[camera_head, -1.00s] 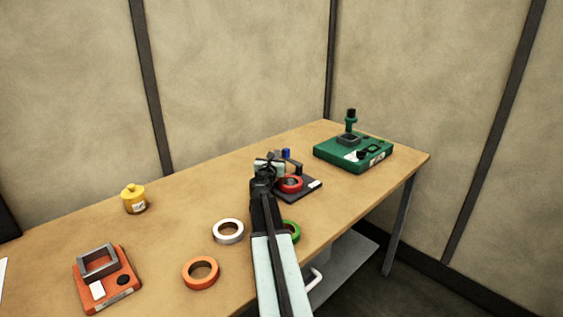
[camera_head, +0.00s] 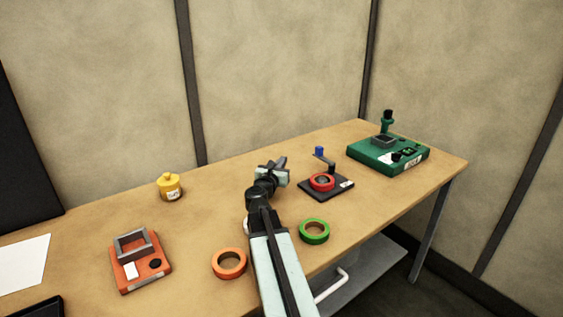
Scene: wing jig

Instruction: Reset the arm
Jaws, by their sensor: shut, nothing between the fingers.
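My gripper (camera_head: 277,170) is at the end of my pale arm, above the middle of the table (camera_head: 215,205). It is shut and holds nothing. A black plate (camera_head: 341,190) with a red ring (camera_head: 321,182) on it and a blue-tipped crank (camera_head: 320,152) sits to the right of my gripper, apart from it. My arm hides most of a white ring (camera_head: 247,226).
A green ring (camera_head: 314,231) lies right of my arm and an orange ring (camera_head: 229,263) left of it. An orange fixture (camera_head: 150,275) and a yellow bottle (camera_head: 169,187) stand at left. A green fixture (camera_head: 372,156) is at the far right. Clear tabletop lies behind my gripper.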

